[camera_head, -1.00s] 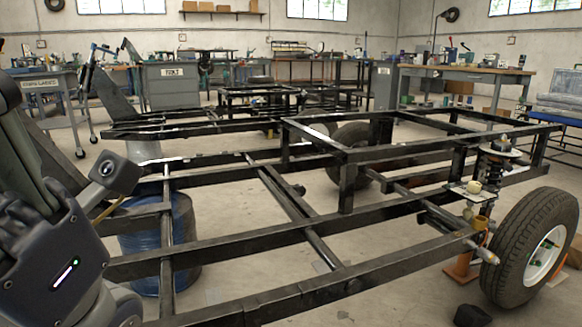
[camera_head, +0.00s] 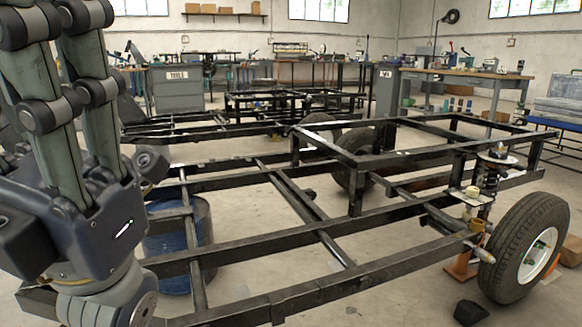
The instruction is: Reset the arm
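My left gripper (camera_head: 70,95) stands large at the left edge, dark grey with greenish-grey finger links pointing up. Its wrist comes in from the bottom left, and a small status light glows on its palm. The upper ends of the fingers are cut off by the frame, so I cannot tell whether it is open or shut. No object shows between the fingers. My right arm and gripper are out of view. The black vehicle frame (camera_head: 335,245) lies behind and to the right of my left gripper. A spring suspension strut (camera_head: 493,172) stands at its right, above the wheel (camera_head: 525,248).
A blue barrel (camera_head: 178,245) stands behind the left part of the frame, close to my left gripper in the picture. A dark block (camera_head: 470,313) lies on the floor near the wheel. Workbenches (camera_head: 465,80) line the back wall. Open floor shows between the frame's bars.

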